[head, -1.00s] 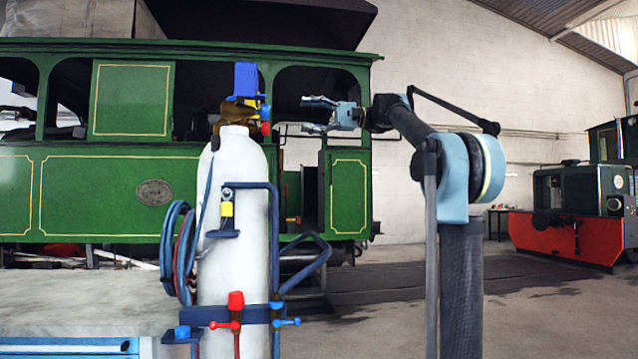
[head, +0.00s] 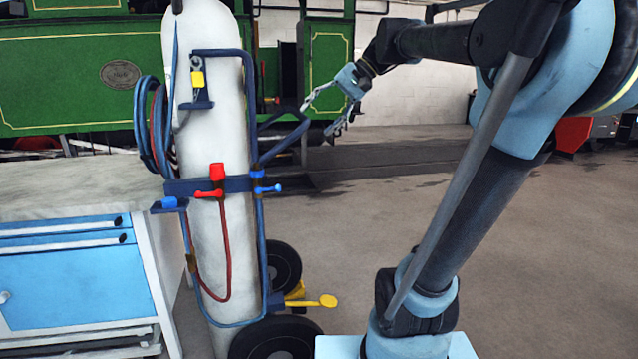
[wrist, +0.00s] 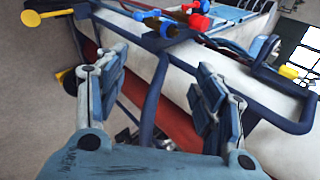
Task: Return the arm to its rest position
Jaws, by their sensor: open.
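My gripper (head: 326,112) is open and empty in the head view, just right of the gas cylinder cart. Its two fingers point left and down toward the cart's blue handle tube (head: 285,135). In the wrist view my gripper (wrist: 155,85) shows its two spread fingers, with the cart's blue tubes in front of and between them. I cannot tell whether a finger touches a tube. My arm is bent, reaching from my base at the lower right up and then left.
A white gas cylinder (head: 215,265) stands on the wheeled cart, with a coiled hose (head: 158,130) and red and blue valves. A workbench with blue drawers (head: 75,270) is at left. A green tram (head: 90,70) stands behind. The floor right of the cart is clear.

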